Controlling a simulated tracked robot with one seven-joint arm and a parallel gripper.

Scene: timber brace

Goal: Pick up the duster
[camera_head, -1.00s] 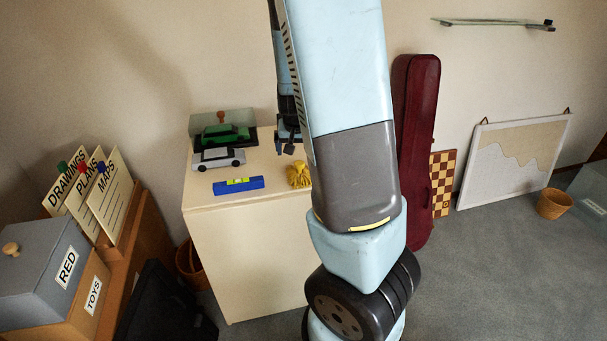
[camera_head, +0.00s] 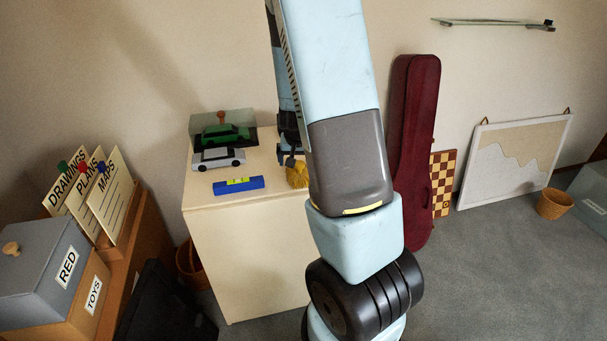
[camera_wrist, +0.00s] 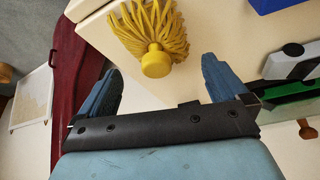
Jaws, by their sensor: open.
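The duster (camera_wrist: 150,35) is yellow, with a strand head and a round knob handle. In the wrist view it lies on the cream cabinet top at the upper middle, with its knob toward my gripper. My gripper (camera_wrist: 158,88) is open, its two blue fingers apart. The knob shows between and just beyond the fingertips, and nothing is held. In the head view the duster (camera_head: 297,175) is at the cabinet's right front, partly hidden by my arm. My gripper (camera_head: 290,158) shows there only in part, just above the duster.
A blue spirit level (camera_head: 238,186), a silver toy car (camera_head: 218,159) and a green car under a clear case (camera_head: 225,133) are left of the duster on the cabinet (camera_head: 245,250). A dark red instrument case (camera_head: 413,140) stands right of the cabinet.

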